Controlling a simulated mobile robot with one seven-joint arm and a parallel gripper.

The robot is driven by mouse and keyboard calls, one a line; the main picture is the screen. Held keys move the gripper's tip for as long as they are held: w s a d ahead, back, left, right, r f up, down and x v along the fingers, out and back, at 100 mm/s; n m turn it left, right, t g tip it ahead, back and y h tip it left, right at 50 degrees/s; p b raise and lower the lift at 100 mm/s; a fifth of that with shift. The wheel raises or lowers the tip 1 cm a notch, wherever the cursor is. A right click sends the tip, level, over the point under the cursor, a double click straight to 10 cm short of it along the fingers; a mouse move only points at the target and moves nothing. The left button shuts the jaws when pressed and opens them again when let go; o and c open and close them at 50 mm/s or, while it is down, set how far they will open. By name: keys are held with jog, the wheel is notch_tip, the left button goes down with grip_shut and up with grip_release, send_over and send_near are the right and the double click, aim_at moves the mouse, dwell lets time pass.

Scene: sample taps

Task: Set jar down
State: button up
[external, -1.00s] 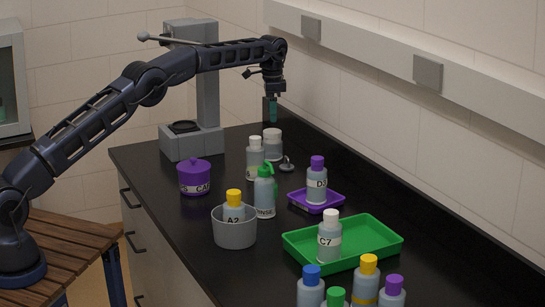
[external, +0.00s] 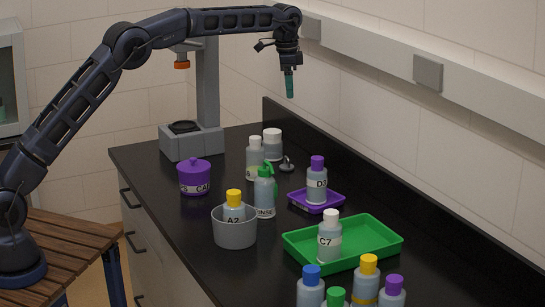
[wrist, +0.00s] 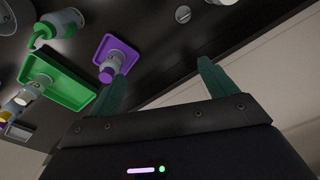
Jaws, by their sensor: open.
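My gripper (external: 289,86) hangs high over the back right of the black counter, near the wall. In the wrist view its two teal fingers (wrist: 163,82) stand wide apart with nothing between them. A squat white-lidded jar (external: 272,146) stands upright on the counter, below and left of my gripper and apart from it. A purple lidded jar (external: 194,177) with a partly readable label stands upright at the counter's left side. Which of the two the task means I cannot tell.
A grey stand (external: 192,143) is at the back left. Bottles crowd the middle and front. A purple tray (external: 296,202) holds a purple-capped bottle (external: 317,181). A green tray (external: 373,251) holds bottle C7 (external: 330,237). A grey pot (external: 235,235) holds bottle A2 (external: 234,207). A wall ledge (external: 455,90) runs right.

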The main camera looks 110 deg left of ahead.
jog(key=w+d+r, duration=0.2)
jog(key=d+r, duration=0.4)
jog(key=d, duration=0.6)
jog(key=w+d+r, duration=0.2)
jog(key=d+r, duration=0.3)
jog(key=d, duration=0.6)
jog(key=s+d+r+m+t, duration=0.1)
jog(key=s+d+r, duration=0.15)
jog(key=d, duration=0.85)
jog(key=s+d+r+m+t, duration=0.15)
jog(key=s+d, duration=0.25)
jog(key=d, duration=0.7)
jog(key=s+d+f, duration=0.2)
jog(key=s+d, duration=1)
jog(key=d, duration=0.5)
jog(key=s+d+f, duration=0.5)
jog(key=s+f, duration=0.1)
jog(key=s, duration=0.3)
jog(key=s+d+f+m+t, duration=0.1)
jog(key=s+d+f, duration=0.5)
jog(key=s, duration=0.3)
jog(key=shift+h, duration=0.3)
jog(key=shift+t, duration=0.25)
